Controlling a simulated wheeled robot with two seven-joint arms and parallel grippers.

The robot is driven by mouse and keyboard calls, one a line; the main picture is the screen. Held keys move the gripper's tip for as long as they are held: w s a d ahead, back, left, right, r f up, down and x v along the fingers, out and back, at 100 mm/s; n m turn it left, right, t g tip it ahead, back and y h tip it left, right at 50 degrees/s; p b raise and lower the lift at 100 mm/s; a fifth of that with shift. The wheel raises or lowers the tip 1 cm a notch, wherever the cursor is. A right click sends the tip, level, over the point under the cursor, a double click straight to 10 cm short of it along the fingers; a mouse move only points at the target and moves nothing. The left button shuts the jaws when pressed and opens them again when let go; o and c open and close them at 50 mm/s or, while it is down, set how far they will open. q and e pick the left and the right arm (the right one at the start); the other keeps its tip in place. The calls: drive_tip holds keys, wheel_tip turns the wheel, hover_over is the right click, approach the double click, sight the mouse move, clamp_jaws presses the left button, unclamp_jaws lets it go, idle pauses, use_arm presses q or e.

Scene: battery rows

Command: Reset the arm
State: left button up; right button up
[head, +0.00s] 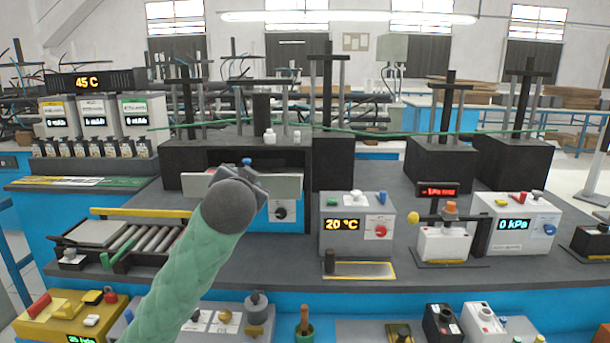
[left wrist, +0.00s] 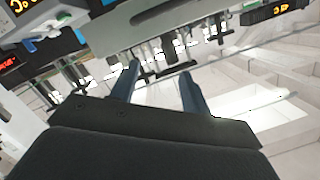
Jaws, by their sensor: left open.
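My left arm, in a green sleeve, comes up from the bottom left of the head view. Its dark rounded wrist end is in front of the black press-like station (head: 335,165) and hides part of it. In the left wrist view my left gripper (left wrist: 160,68) shows two blue-grey fingers spread apart with nothing between them. It is open and empty, and seems to be in the air above the bench. The head view mostly hides the fingers behind the wrist. My right arm and gripper are in neither view.
The dark bench (head: 300,260) holds a 20 °C box (head: 340,232), a 0 kPa box (head: 515,224), a roller conveyor (head: 145,240) and a row of small bottles (head: 92,148). Tall black posts stand behind. A lower front shelf holds a yellow box (head: 65,318) and several devices.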

use_arm(q)
drive_tip(key=s+f+n+g+h+p, duration=0.1)
drive_tip(key=s+f+g, duration=0.2)
drive_tip(key=s+f, duration=0.65)
drive_tip(key=s+f+n+g+h, duration=0.15)
drive_tip(key=s+f, duration=0.25)
drive_tip(key=f, duration=1)
drive_tip(key=s+f+g+p, duration=0.1)
drive_tip(key=s+f+g, duration=0.3)
drive_tip(key=s+f, duration=0.5)
drive_tip(key=s+f+n+g, duration=0.1)
drive_tip(key=s+f+g, duration=0.4)
drive_tip(key=s+f, duration=1.6)
drive_tip(key=shift+s+a+p, duration=0.2)
drive_tip(key=shift+s+p, duration=0.2)
drive_tip(key=shift+s, duration=0.4)
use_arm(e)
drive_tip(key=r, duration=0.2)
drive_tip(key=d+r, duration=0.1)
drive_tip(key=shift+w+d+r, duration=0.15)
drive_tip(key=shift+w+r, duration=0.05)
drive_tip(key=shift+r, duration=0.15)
use_arm(q)
drive_tip(key=shift+g+h, duration=0.25)
drive_tip(key=shift+r, duration=0.1)
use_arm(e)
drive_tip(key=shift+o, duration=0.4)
